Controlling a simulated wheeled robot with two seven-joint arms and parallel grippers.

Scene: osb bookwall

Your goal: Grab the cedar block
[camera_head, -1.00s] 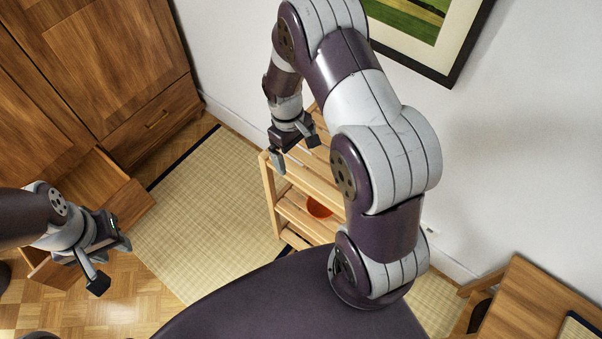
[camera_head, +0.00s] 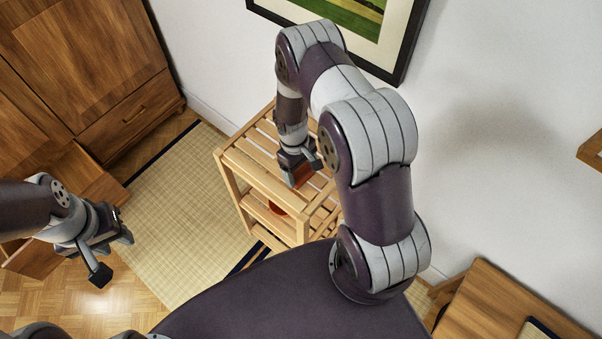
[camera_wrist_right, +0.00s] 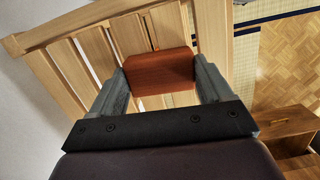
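The cedar block, a reddish-brown block, lies on the slatted top of a light wooden shelf rack in the right wrist view (camera_wrist_right: 160,78). In the head view, part of it (camera_head: 302,175) shows below my right gripper (camera_head: 302,163). The right gripper's fingers (camera_wrist_right: 160,70) stand on either side of the block, at its two ends. No clear gap shows between fingers and block, but I cannot tell whether they press on it. My left gripper (camera_head: 113,256) is open and empty, above the floor at the left, far from the block.
The slatted rack (camera_head: 232,165) stands against the white wall, with an orange-red bowl (camera_head: 277,208) on a lower shelf. A wooden cabinet (camera_head: 125,115) with an open drawer is at the left. A straw mat (camera_head: 180,215) lies between. A wooden table (camera_head: 490,310) is at lower right.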

